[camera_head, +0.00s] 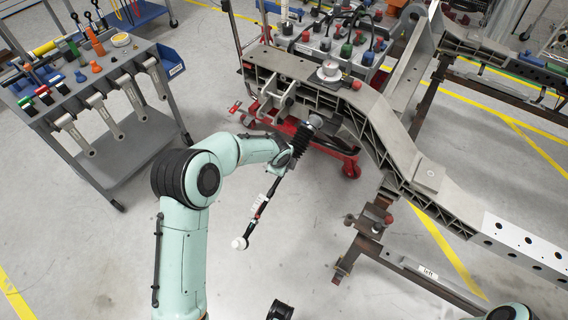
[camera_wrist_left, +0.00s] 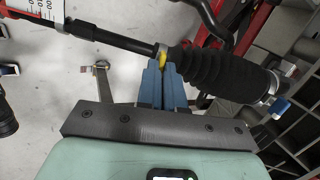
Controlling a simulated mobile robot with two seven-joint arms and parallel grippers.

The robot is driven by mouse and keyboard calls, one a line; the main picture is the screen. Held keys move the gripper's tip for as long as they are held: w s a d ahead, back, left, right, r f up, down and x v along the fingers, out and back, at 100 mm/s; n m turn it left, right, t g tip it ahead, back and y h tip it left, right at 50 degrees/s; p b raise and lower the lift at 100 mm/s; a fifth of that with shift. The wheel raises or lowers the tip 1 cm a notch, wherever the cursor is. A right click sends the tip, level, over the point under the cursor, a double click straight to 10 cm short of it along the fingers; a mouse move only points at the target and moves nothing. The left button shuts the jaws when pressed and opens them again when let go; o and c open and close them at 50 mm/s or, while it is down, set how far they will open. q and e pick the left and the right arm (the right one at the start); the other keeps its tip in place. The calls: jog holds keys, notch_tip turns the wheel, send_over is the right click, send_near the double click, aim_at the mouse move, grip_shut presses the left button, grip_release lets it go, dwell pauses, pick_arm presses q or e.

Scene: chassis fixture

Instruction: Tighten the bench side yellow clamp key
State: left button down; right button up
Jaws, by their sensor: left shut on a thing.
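The steering tie rod has a black ribbed bellows (camera_head: 300,139) at the chassis beam and a thin rod with a white ball end (camera_head: 239,243) pointing down-left. In the left wrist view the bellows (camera_wrist_left: 215,72) slants across the upper right, and the black rod (camera_wrist_left: 115,37) runs to the upper left. A small yellow clamp key (camera_wrist_left: 162,57) sits at the bellows' narrow end. My left gripper's blue fingers (camera_wrist_left: 163,68) are shut on it from below. In the head view my arm largely hides these fingers and the key. My right gripper does not show.
A grey chassis beam (camera_head: 375,125) runs from top centre to lower right. A red stand (camera_head: 325,140) is below it. A grey tool cart (camera_head: 125,150) with clamps stands at left. A tool trolley (camera_head: 330,40) is behind the beam.

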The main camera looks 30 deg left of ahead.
pick_arm(q)
jog(key=shift+m, duration=0.4)
jog(key=c, duration=1.3)
grip_release()
jog(key=shift+o, duration=0.2)
jog(key=p+v, duration=0.1)
jog(key=v, duration=1.2)
jog(key=shift+s+r+p, duration=0.2)
jog(key=shift+p, duration=0.15)
